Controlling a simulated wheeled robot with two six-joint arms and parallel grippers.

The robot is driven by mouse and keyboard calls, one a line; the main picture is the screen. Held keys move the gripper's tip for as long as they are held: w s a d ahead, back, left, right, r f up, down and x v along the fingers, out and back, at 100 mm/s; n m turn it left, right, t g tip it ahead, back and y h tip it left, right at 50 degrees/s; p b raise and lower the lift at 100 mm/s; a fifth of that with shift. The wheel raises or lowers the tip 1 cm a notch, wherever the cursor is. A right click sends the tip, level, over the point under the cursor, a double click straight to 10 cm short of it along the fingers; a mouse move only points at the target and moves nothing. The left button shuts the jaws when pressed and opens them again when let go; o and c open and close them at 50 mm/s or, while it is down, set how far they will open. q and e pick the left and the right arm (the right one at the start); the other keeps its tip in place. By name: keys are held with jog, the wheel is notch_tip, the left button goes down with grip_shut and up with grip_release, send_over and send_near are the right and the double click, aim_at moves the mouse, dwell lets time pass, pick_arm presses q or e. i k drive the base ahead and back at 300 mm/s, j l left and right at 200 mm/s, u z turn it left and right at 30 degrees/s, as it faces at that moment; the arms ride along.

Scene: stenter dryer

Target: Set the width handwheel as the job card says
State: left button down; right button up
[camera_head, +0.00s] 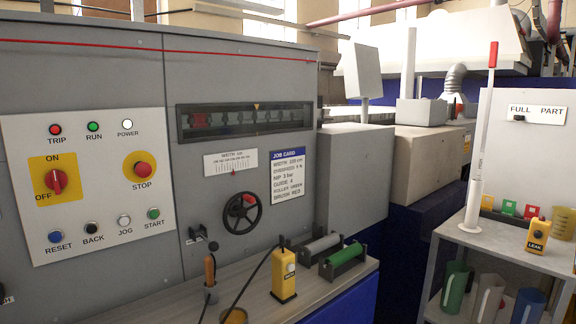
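The width handwheel (242,214) is a black wheel with a red part at its upper right, on the grey machine front. A small red mark sits just above it, below a white plate (230,161) headed WIDTH with fine print too small to read. The job card (288,177), white with a blue header, hangs to the right. It lists width, overfeed, nip, guide 4, roller green and brush red; the width figure is too blurred to read surely. A dark window (246,121) with a yellow triangle mark is above. Neither of my grippers is in view.
A control panel (92,180) with buttons is at left. The bench (325,291) below the wheel holds a wooden-handled tool (210,276), a yellow meter (284,276), a grey roller (320,247) and a green roller (344,258). A shelf rack (500,247) stands at right.

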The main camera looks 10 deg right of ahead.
aim_at(240, 211)
jog(key=i+l+z, duration=0.15)
jog(key=l, duration=0.2)
jog(key=l+z, duration=0.1)
jog(key=l, duration=0.25)
jog(key=i+l+z, duration=0.15)
jog(key=l, duration=0.2)
jog(key=i+l+z, duration=0.1)
jog(key=l, duration=0.2)
